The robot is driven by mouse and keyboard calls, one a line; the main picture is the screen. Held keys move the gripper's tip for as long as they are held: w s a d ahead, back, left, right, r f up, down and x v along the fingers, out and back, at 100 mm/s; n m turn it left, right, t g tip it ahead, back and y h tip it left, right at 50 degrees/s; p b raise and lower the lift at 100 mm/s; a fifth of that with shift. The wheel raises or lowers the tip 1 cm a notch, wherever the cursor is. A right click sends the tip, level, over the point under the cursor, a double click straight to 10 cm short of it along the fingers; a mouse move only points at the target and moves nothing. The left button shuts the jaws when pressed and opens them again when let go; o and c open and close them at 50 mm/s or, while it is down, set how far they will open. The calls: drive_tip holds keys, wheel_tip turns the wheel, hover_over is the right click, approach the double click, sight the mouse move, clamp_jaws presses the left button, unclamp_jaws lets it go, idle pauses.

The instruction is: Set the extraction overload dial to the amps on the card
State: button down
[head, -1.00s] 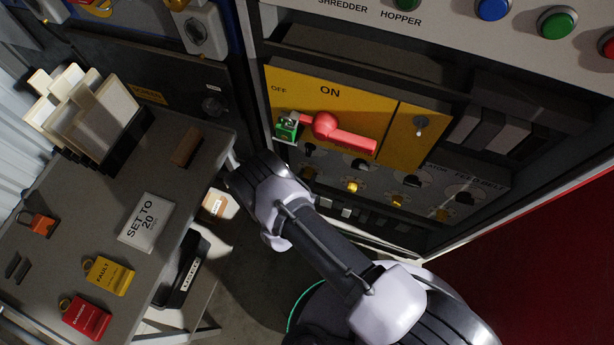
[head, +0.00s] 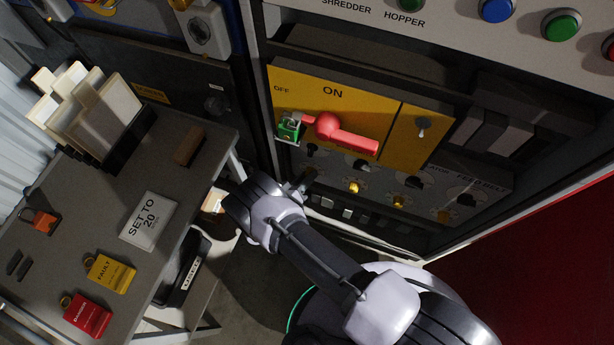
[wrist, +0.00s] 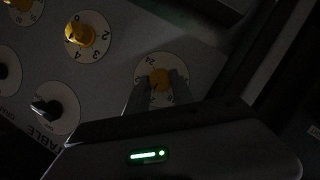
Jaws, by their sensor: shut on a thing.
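The card (head: 148,220) lies on the grey table at left in the head view and reads "SET TO 20". My gripper (wrist: 161,88) is shut on a yellow dial (wrist: 159,78) with a pale round scale in the wrist view. The fingers stand on either side of the knob and cover part of the scale. A "24" and a "2" show at its upper left; the pointer setting is too dark to read. In the head view my gripper (head: 303,183) reaches the panel's lower left, and the held dial cannot be made out there. The dial's name label is not readable.
Another yellow dial (wrist: 80,34) and a black knob (wrist: 47,108) are close by. Above the dial rows is a red switch handle (head: 347,136) on a yellow plate, with a green padlock (head: 290,128). Tags and a card rack (head: 127,140) are on the table.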

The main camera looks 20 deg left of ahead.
idle(0.4)
drive_tip(key=c, duration=1.1)
unclamp_jaws()
drive_tip(key=p+v, duration=0.3)
drive_tip(key=v, duration=1.4)
drive_tip(key=shift+s+a+p, duration=0.2)
drive_tip(key=shift+p, duration=0.15)
drive_tip(key=shift+f, duration=0.15)
